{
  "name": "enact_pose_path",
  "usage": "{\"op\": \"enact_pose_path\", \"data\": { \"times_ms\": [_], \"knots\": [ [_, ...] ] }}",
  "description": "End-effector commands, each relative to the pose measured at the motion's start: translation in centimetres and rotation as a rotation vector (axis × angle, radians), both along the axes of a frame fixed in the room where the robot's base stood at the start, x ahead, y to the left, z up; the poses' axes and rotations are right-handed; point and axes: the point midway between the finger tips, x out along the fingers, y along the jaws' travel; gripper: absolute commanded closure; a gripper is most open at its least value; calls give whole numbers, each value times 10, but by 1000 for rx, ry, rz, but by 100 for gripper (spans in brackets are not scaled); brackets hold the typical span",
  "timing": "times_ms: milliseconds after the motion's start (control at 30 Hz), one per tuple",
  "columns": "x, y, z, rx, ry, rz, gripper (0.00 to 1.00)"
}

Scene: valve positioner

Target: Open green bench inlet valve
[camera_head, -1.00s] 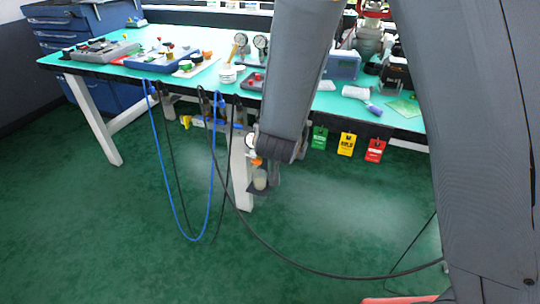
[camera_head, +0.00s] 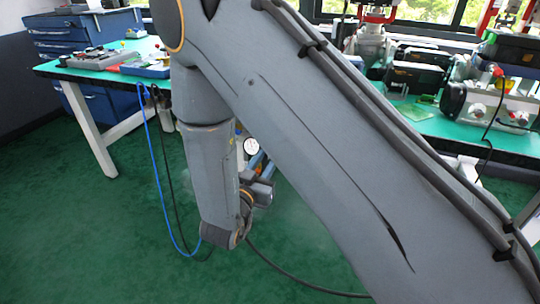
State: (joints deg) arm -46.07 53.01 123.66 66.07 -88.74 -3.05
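The green-topped bench (camera_head: 455,128) runs across the back, and my arm covers its middle. No inlet valve can be made out now; the area under the bench's front edge is mostly hidden behind my arm. A small round white-faced gauge (camera_head: 251,146) and a blue part just below it show in a gap to the right of my forearm. My forearm hangs down in front of the bench, with the wrist low. My gripper's fingers cannot be seen; the wrist and forearm hide that area.
A blue hose (camera_head: 160,185) and dark cables hang from the bench's left part. A dark cable (camera_head: 300,285) runs along the green floor. A blue drawer cabinet (camera_head: 85,30) stands at the back left. Valve and actuator equipment (camera_head: 490,100) sits on the bench's right side. Floor at left is clear.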

Motion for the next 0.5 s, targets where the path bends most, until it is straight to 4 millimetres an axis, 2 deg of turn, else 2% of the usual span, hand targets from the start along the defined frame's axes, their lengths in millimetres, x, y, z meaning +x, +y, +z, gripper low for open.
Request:
{"op": "enact_pose_path", "data": {
  "times_ms": [200, 500],
  "knots": [
    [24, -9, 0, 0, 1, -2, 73],
    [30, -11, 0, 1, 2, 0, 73]
  ]
}}
